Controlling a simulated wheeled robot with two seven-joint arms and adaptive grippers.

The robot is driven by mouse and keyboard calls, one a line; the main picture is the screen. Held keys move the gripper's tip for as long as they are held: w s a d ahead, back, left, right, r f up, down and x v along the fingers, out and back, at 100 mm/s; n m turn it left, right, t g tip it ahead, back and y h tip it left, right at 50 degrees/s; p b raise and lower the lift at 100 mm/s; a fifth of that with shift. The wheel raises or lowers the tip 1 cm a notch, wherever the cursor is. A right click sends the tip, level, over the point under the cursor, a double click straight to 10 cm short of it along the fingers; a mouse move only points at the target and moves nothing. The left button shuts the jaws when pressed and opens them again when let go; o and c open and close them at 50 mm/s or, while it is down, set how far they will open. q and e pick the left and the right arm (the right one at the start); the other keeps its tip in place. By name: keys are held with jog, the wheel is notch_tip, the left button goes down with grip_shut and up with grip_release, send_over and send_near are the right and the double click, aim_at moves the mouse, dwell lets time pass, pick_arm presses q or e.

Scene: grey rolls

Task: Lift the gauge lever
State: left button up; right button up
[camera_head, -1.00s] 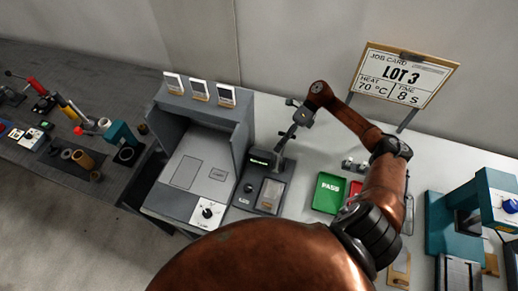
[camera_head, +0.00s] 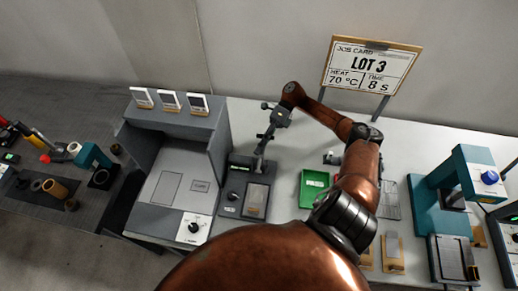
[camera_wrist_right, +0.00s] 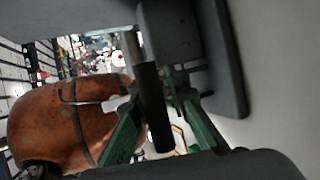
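The gauge (camera_head: 232,198) is a dark grey unit with a small lit green display, a knob and a flat plate, standing on the bench. Its lever (camera_head: 262,147) rises behind the plate, tilted up toward my right gripper (camera_head: 272,118). In the right wrist view a black cylindrical bar, probably the lever's handle (camera_wrist_right: 154,108), passes between the green fingers of my right gripper (camera_wrist_right: 160,125). The fingers stand apart, with a gap showing beside the bar; contact cannot be made out. My left gripper is not in view.
A grey hooded machine (camera_head: 175,185) stands close left of the gauge. A green PASS tray (camera_head: 313,188) lies to the right. A teal press (camera_head: 440,205) stands farther right. The job card (camera_head: 370,66) stands behind my right arm.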

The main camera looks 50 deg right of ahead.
jog(key=shift+o, duration=1.1)
jog(key=shift+a, duration=0.15)
jog(key=shift+w, duration=0.1)
jog(key=v, duration=0.7)
jog(key=shift+d, duration=0.3)
jog(key=shift+r, duration=0.15)
